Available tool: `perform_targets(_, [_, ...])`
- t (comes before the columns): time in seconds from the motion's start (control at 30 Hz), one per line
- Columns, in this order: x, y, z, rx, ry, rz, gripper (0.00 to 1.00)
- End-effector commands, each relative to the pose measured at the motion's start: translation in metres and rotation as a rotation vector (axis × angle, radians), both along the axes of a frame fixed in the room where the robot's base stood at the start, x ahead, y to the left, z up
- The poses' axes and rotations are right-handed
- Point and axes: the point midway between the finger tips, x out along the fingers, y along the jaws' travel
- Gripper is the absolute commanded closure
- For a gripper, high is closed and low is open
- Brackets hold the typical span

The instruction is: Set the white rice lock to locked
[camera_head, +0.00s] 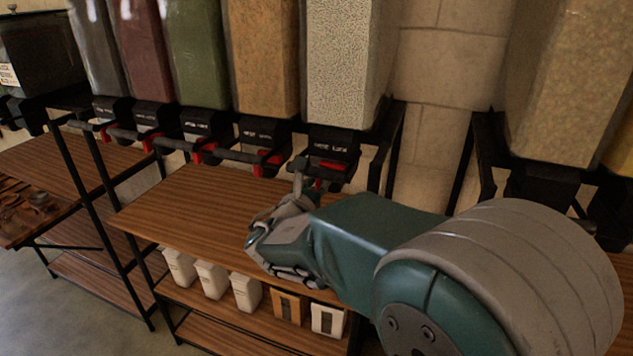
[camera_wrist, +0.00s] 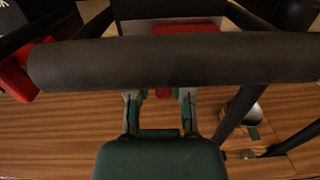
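The white rice bin (camera_head: 338,60) appears to be the tall clear bin of pale grains at the middle of the head view. Below it is a black dispenser (camera_head: 333,145) with red parts (camera_head: 333,172) at its front, partly hidden by my gripper. My gripper (camera_head: 300,170) is raised in front of this dispenser. No firm contact shows. A dark handle bar (camera_wrist: 170,60) crosses in front and hides the fingertips. The lock's setting cannot be read.
Other bins, including a green one (camera_head: 197,50) and a tan one (camera_head: 262,60), stand in a row to the left with similar dispensers. A wooden shelf (camera_head: 185,205) lies below, largely clear. White containers (camera_head: 247,292) stand on the lower shelf.

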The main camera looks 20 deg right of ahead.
Motion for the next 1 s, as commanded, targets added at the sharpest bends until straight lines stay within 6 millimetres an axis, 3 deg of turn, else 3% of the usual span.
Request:
perform_targets(0.23, [0.001,0.001,0.001,-0.001,-0.002,0.006,1.0])
perform_targets(0.5, [-0.014,-0.022,0.002,-0.001,-0.002,0.003,1.0])
perform_targets(0.73, [-0.014,-0.023,0.002,0.0,-0.002,0.002,1.0])
perform_targets(0.77, [-0.014,-0.023,0.002,0.0,-0.002,0.002,0.71])
perform_targets(0.8, [-0.014,-0.023,0.002,0.0,-0.002,0.002,0.54])
perform_targets(0.83, [-0.014,-0.023,0.002,0.0,-0.002,0.002,0.44])
perform_targets(1.0, [-0.014,-0.021,0.001,-0.001,-0.001,0.004,0.44])
